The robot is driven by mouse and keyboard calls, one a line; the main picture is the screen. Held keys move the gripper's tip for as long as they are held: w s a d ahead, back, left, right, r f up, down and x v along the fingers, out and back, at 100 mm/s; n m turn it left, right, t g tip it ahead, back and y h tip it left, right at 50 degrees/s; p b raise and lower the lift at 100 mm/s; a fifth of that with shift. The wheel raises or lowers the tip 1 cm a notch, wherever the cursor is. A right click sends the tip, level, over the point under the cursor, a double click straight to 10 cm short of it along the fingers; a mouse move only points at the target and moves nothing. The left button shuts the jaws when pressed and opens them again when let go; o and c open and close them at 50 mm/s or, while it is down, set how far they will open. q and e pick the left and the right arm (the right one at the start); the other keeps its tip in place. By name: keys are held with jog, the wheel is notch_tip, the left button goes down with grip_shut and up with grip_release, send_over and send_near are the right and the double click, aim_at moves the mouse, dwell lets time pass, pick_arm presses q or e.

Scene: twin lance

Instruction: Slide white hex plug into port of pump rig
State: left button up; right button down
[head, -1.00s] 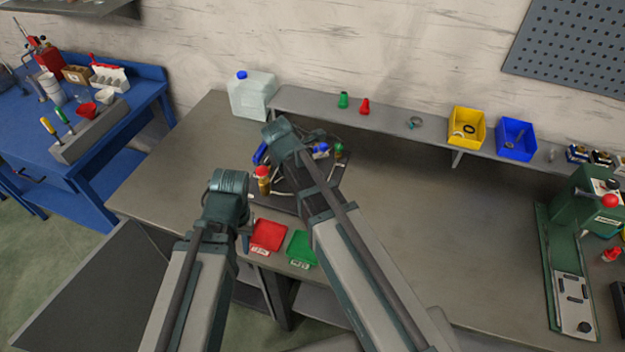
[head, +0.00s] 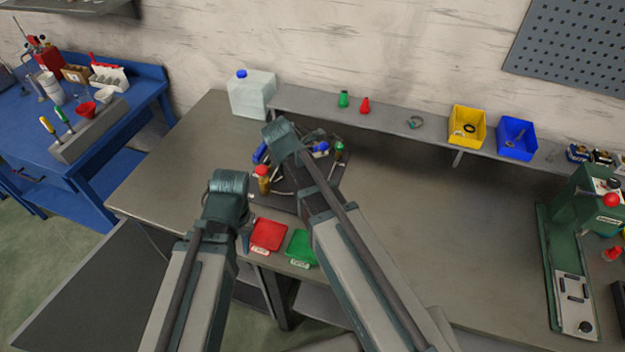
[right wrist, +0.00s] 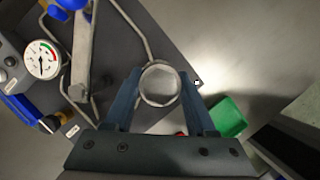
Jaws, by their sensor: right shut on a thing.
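The white hex plug (right wrist: 160,84) shows in the right wrist view as a pale ring with a faceted rim, seen end-on. My right gripper (right wrist: 161,90) is shut on it, one finger on each side. The pump rig (head: 320,149), with blue handles, pipes and a dark base plate, stands on the bench's left part in the head view. In the right wrist view its gauge (right wrist: 42,60) is at left, and the plug is over the base plate. I cannot make out the port. My right arm hides part of the rig. My left gripper (head: 245,240) hangs near the bench's front edge, its fingers unclear.
A red tray (head: 268,235) and a green tray (head: 301,247) lie at the bench's front edge between my arms. A translucent jug (head: 251,95) stands behind the rig. A shelf with a yellow bin (head: 467,126) and blue bin (head: 516,138) runs behind. The bench's middle is clear.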

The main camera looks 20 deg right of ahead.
jog(key=shift+f+b, duration=1.3)
jog(key=shift+f, duration=0.05)
jog(key=shift+c, duration=0.7)
grip_release()
jog(key=shift+r, duration=0.1)
jog(key=p+v, duration=1.3)
jog(key=shift+a+r, duration=0.15)
jog(key=shift+r, duration=0.2)
jog(key=shift+s, duration=0.1)
